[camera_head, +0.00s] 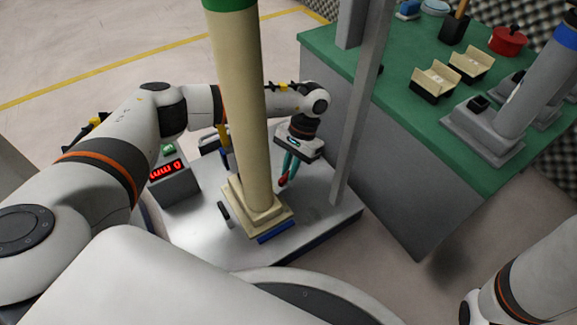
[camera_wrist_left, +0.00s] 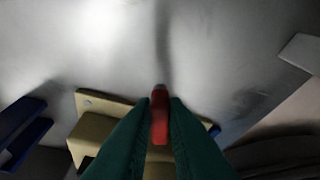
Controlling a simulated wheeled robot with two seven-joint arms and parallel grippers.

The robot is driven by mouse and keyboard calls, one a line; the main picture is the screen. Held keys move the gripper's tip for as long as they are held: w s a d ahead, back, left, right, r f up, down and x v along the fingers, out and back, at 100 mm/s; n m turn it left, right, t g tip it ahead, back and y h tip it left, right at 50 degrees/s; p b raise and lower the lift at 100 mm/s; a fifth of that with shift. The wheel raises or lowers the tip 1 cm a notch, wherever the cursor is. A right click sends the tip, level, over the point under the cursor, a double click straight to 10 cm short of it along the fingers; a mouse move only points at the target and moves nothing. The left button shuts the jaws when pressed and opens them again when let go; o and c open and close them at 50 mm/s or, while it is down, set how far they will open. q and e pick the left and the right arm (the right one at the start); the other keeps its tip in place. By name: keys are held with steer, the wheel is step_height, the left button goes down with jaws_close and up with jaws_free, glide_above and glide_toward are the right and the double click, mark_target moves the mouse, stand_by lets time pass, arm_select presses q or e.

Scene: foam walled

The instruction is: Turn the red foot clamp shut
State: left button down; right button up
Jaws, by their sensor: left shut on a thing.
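The red foot clamp (camera_head: 283,182) is a small red lever at the right side of the cream column's square base (camera_head: 236,212). My left gripper (camera_head: 288,176) reaches down behind the column, its teal fingers shut on the red clamp. In the left wrist view, the red clamp (camera_wrist_left: 160,118) sits between the two green fingertips (camera_wrist_left: 160,110), its grey tip pointing away over the metal plate. The fingers hide part of the clamp and of the cream base (camera_wrist_left: 92,130). Only a link of my right arm shows at the lower right; its gripper is out of view.
The cream column (camera_head: 238,100) stands upright on a metal plate (camera_head: 200,230). A black piece (camera_head: 223,213) and a blue piece (camera_head: 277,233) lie beside its base. A display box (camera_head: 172,178) stands left. A grey post (camera_head: 362,100) and green-topped bench (camera_head: 410,85) stand right.

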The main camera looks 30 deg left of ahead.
arm_select(q)
steer(key=shift+d+m+y, duration=0.15)
steer(key=shift+m+y, duration=0.25)
steer(key=shift+m, duration=0.7)
steer(key=c, duration=1.4)
jaws_free()
steer(key=shift+c, duration=0.2)
steer(key=p+v, duration=0.6)
steer(key=v, duration=0.6)
steer(key=shift+s+p, duration=0.2)
steer(key=shift+p, duration=0.15)
